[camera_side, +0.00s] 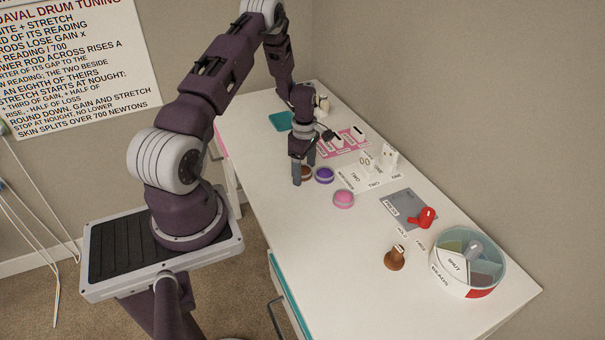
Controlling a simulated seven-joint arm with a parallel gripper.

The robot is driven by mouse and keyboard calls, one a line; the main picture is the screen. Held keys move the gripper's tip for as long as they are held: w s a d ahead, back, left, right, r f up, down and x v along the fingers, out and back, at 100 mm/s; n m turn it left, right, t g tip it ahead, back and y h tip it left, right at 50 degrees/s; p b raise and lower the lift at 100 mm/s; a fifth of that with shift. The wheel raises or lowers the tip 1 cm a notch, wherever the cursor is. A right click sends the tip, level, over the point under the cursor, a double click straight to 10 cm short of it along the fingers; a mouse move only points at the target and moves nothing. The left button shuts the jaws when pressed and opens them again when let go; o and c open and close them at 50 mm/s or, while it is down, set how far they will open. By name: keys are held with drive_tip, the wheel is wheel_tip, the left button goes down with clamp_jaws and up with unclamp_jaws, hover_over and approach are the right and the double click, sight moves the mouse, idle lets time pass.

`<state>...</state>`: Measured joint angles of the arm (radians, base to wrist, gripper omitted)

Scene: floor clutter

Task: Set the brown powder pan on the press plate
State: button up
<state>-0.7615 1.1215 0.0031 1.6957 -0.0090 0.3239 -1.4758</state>
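The brown powder pan (306,174) is a small round pan on the white table, partly hidden by my gripper. My gripper (303,174) points down at it, with its two fingers apart, one at the pan's left and one at its far side. Whether the fingers touch the pan or press on it, I cannot tell. The press plate (396,199) is a flat grey square marked with lettering, farther right on the table. A red object (423,217) stands on or at its right corner.
A purple pan (324,175) sits close beside the brown one, and a pink pan (343,199) lies nearer the plate. A labelled white card (373,181), a brown bell-shaped object (395,259) and a round divided container (467,263) stand around. The table's near left is clear.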

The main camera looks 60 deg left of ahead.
drive_tip(key=c, duration=1.4)
wheel_tip(320, 180, up, 10)
drive_tip(key=m, duration=0.9)
hover_over(407, 207)
wheel_tip(407, 207, down, 9)
drive_tip(key=shift+f, duration=0.1)
